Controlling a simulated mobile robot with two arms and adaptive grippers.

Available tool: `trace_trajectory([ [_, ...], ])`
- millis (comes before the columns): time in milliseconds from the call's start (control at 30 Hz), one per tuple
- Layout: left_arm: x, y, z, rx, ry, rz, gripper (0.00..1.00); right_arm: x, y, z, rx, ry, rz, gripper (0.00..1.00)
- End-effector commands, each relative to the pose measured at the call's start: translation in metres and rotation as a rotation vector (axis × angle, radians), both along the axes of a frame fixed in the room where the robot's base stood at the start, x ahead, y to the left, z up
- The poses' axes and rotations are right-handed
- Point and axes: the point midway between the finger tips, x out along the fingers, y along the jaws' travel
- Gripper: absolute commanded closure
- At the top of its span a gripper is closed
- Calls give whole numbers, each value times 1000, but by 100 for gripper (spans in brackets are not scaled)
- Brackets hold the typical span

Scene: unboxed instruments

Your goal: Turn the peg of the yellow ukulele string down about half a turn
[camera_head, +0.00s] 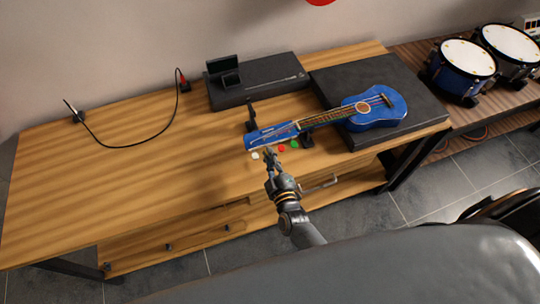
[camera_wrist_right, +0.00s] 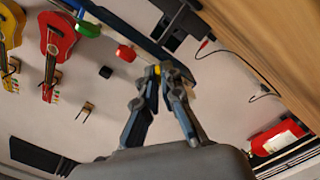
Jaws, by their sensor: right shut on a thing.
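The blue ukulele (camera_head: 375,110) lies with its body on a dark block and its headstock (camera_head: 262,137) toward the left, near the table's front edge. Along the headstock's front side are a white peg (camera_head: 255,156), a red peg (camera_head: 281,148) and a green peg (camera_head: 294,144). My right gripper (camera_head: 268,152) is at this side, between the white and red pegs. In the wrist view, my right gripper (camera_wrist_right: 160,72) is shut on the yellow peg (camera_wrist_right: 157,70), mostly hidden between the fingertips. The red peg (camera_wrist_right: 126,52) and green peg (camera_wrist_right: 88,28) are beside it. My left gripper is not in view.
The dark block (camera_head: 425,120) fills the table's right end. A dark case (camera_head: 265,85) with a small stand lies behind the neck. A black cable (camera_head: 125,142) lies on the left. Drums (camera_head: 465,60) stand on the right. The table's left half is mostly clear.

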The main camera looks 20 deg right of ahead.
Motion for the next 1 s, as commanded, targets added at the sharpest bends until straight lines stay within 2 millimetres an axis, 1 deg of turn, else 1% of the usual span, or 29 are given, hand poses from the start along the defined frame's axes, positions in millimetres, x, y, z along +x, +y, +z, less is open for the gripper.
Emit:
trace_trajectory([
  [467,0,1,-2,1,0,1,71,0,0,0,453,16,1,100],
  [1000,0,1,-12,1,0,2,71,0,-2,-1,966,32,1,100],
])
